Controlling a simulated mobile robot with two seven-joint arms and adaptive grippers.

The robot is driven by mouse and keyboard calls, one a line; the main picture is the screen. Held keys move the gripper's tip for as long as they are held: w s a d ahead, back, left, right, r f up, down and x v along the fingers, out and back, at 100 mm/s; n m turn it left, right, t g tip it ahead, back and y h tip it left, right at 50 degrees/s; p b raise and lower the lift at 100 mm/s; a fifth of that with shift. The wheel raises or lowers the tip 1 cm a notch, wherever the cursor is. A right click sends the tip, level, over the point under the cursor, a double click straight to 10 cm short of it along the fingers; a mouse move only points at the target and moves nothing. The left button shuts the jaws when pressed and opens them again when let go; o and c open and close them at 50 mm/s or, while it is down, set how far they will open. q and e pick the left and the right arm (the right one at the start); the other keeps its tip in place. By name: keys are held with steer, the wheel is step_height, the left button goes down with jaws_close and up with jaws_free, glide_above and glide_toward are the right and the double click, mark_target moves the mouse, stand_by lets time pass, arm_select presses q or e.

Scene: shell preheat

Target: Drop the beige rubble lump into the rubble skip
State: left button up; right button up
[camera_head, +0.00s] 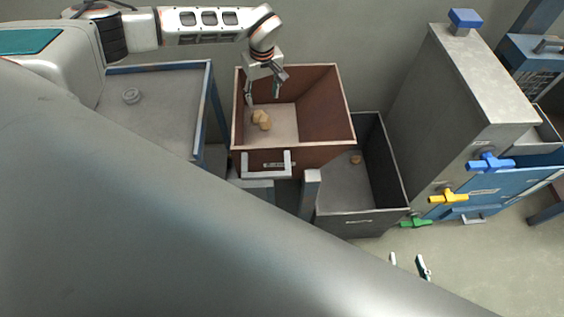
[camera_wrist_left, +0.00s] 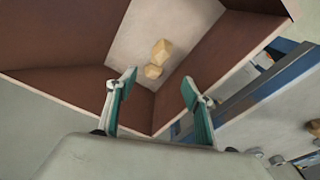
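Beige rubble (camera_head: 262,119) lies on the floor of the open rust-brown skip (camera_head: 325,105). It looks like two angular pieces touching, which also show in the left wrist view (camera_wrist_left: 160,50); I cannot tell if they are joined. My left gripper (camera_head: 263,93) is over the skip's left part, above the rubble. Its fingers are apart with nothing between them in the left wrist view (camera_wrist_left: 155,92). My right gripper (camera_head: 408,264) shows only its two separated fingertips, at the bottom of the head view, with nothing visible between them.
A dark grey bin (camera_head: 345,190) holding a small brown lump (camera_head: 356,159) stands right of the skip. A blue-edged grey table (camera_head: 160,95) with a grey ring (camera_head: 131,95) is left. A grey cabinet (camera_head: 455,90) with coloured valve handles is right. My grey body covers the lower left.

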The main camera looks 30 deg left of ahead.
arm_select(q)
step_height(320, 180, up, 12)
steer(key=d, duration=0.1)
steer(key=shift+s, duration=0.4)
steer(key=shift+d, duration=0.1)
stand_by(0.5)
